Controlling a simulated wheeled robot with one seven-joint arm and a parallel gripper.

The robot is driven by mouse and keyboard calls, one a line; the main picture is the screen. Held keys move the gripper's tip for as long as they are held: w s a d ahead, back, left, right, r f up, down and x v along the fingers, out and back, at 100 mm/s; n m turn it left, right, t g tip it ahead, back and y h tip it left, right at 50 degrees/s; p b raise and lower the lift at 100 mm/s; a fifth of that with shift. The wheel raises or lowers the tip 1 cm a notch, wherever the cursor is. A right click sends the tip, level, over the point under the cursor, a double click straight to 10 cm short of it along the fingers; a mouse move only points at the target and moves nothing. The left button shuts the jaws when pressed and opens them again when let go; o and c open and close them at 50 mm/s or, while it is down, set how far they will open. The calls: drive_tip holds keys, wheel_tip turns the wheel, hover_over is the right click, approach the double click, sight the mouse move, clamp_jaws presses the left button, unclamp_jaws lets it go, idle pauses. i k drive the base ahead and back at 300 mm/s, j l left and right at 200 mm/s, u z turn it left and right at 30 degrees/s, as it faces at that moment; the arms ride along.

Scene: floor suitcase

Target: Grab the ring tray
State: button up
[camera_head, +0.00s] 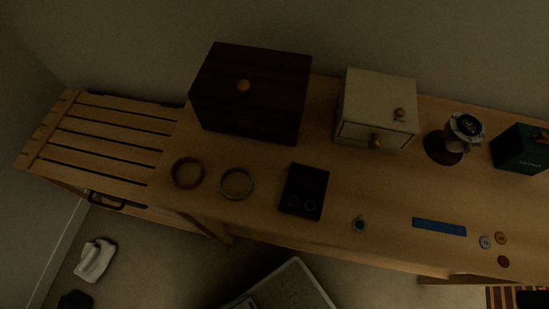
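My gripper is not in view, and nothing is seen touching the tray.
Two bangles (236,183) lie left of the tray. Behind stand a dark box (250,95), a cream box (378,98) and a green box (519,149). An open case (299,276) lies below.

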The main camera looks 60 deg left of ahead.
sight(307, 183)
drive_tip(key=u, duration=1.6)
drive_tip(key=k+j+z, duration=0.2)
drive_tip(key=k, duration=0.2)
